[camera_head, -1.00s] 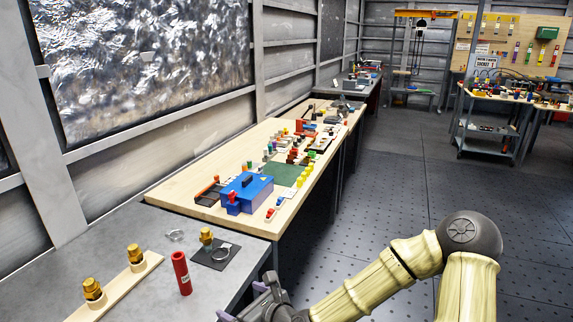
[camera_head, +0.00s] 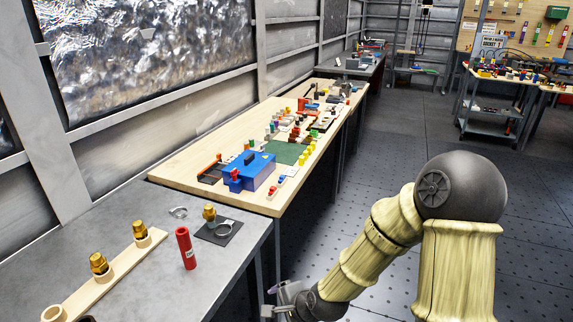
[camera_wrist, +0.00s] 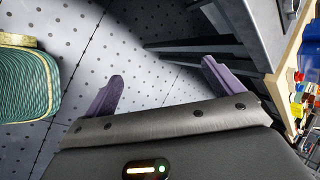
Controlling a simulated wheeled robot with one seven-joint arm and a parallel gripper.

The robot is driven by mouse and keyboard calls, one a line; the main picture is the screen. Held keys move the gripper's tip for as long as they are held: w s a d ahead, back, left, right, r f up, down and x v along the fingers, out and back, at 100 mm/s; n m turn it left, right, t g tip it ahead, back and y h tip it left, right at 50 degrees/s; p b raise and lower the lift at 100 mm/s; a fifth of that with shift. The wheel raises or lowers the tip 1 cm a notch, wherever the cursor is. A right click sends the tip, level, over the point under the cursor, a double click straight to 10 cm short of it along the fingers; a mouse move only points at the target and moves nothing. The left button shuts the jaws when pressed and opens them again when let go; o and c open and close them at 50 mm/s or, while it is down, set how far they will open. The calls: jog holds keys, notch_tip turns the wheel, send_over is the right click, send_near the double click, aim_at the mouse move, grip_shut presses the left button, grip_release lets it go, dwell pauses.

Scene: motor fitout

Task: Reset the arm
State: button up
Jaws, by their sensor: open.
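My gripper (camera_wrist: 165,85) shows in the wrist view with its two purple fingers spread apart and nothing between them. It points at the dotted floor. In the head view my gripper (camera_head: 272,300) is at the bottom edge, partly cut off, in front of the grey bench's right edge. My arm is bent, with its large dark joint at the right of the head view.
A grey bench (camera_head: 130,235) at left bears a red cylinder (camera_head: 186,248), brass fittings (camera_head: 99,263) on a pale strip, and a dark plate (camera_head: 220,232). A wooden bench (camera_head: 190,165) beyond holds a blue box (camera_head: 250,172). The floor (camera_head: 370,160) at right is clear.

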jog(key=s+d+r+n+g+h, duration=0.1)
jog(key=s+d+r+n+h, duration=0.15)
jog(key=d+n, duration=0.2)
jog(key=s+d+r+n+h, duration=0.1)
jog(key=s+d+r+n, duration=0.25)
jog(key=d, duration=0.25)
jog(key=s+d+r+n+g+h, duration=0.1)
jog(key=s+d+r+n+h, duration=0.1)
jog(key=d+r+n, duration=0.3)
notch_tip(320, 180, up, 10)
jog(key=p, duration=1.2)
jog(key=shift+d+f+m, duration=0.15)
jog(key=shift+d+m, duration=0.15)
jog(key=shift+d, duration=0.15)
